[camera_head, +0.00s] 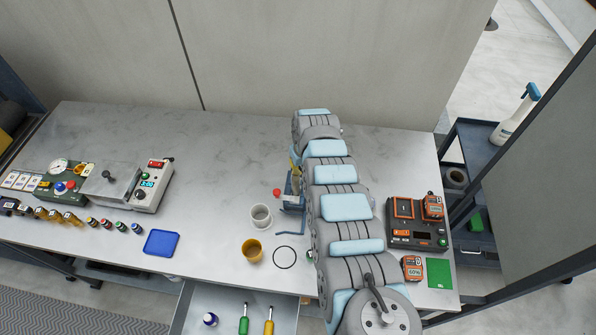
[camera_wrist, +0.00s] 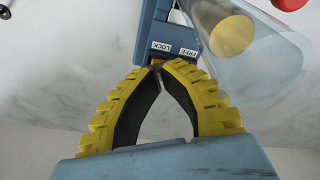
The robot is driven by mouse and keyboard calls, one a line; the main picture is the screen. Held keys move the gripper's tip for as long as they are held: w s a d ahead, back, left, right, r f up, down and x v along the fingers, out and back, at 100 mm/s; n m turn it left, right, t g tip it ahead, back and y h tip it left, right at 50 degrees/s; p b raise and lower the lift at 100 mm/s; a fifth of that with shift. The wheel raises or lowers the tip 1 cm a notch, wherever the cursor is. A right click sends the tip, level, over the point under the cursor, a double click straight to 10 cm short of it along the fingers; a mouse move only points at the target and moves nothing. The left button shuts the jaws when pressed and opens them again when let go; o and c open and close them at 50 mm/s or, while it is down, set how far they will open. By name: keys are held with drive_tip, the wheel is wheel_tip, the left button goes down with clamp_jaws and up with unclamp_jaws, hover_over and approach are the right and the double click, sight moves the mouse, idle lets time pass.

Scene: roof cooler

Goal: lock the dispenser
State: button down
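The dispenser is a blue body (camera_wrist: 178,38) with a clear tube (camera_wrist: 262,50) in the wrist view, upside down there. Small white labels on it read LOCK (camera_wrist: 161,47) and FREE (camera_wrist: 189,52). A small orange-yellow tab (camera_wrist: 155,62) shows under the LOCK label. My gripper (camera_wrist: 158,68) has yellow ribbed fingers with their tips together at this tab; whether they pinch it or only touch it is unclear. In the head view, the dispenser (camera_head: 291,204) stands mid-table, partly hidden by my arm.
A drawer (camera_head: 226,308) is open in front. The table's back left is clear.

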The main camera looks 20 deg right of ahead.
drive_tip(key=shift+f, duration=0.45)
idle(0.3)
drive_tip(key=shift+r+p, duration=3.25)
drive_tip(key=shift+r, duration=0.3)
drive_tip(key=shift+f, duration=0.1)
